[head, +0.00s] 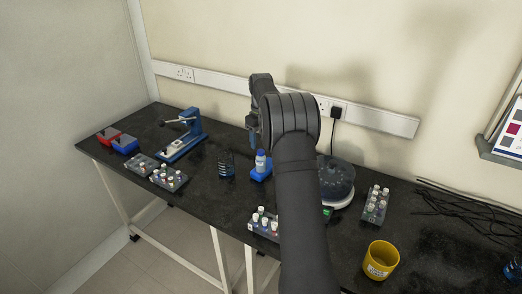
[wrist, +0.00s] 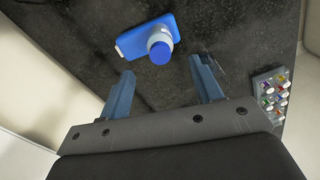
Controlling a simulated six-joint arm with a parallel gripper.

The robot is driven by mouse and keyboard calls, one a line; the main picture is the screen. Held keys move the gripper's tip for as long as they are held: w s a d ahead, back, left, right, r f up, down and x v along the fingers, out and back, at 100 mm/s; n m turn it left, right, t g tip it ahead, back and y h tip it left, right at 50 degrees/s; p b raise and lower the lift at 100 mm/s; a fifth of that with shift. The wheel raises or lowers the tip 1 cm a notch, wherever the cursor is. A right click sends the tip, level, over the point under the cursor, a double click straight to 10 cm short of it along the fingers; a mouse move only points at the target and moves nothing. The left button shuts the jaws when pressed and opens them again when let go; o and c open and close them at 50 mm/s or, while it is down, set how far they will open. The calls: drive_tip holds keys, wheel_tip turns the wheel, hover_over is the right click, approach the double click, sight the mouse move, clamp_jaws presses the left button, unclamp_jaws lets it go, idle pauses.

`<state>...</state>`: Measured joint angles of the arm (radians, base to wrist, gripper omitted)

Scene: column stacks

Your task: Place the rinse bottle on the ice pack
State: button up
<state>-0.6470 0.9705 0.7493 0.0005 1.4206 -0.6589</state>
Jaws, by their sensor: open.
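My gripper (head: 253,138) is above and slightly left of the bottle in the head view. In the wrist view my gripper (wrist: 161,70) is open, its two blue fingers apart with nothing between them. The bottle is just beyond the fingertips and apart from them.
A dark wire rack (head: 226,163) stands left of the ice pack. A vial rack (head: 264,224) is in front, and a round clear-lidded device (head: 336,180) stands to the right. A yellow cup (head: 380,260) and black cables (head: 470,210) are farther right.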

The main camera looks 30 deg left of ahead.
sight(261, 158)
drive_tip(key=shift+r, duration=1.2)
wheel_tip(261, 158, down, 12)
drive_tip(key=shift+f, duration=0.15)
drive_tip(key=shift+r, duration=1.9)
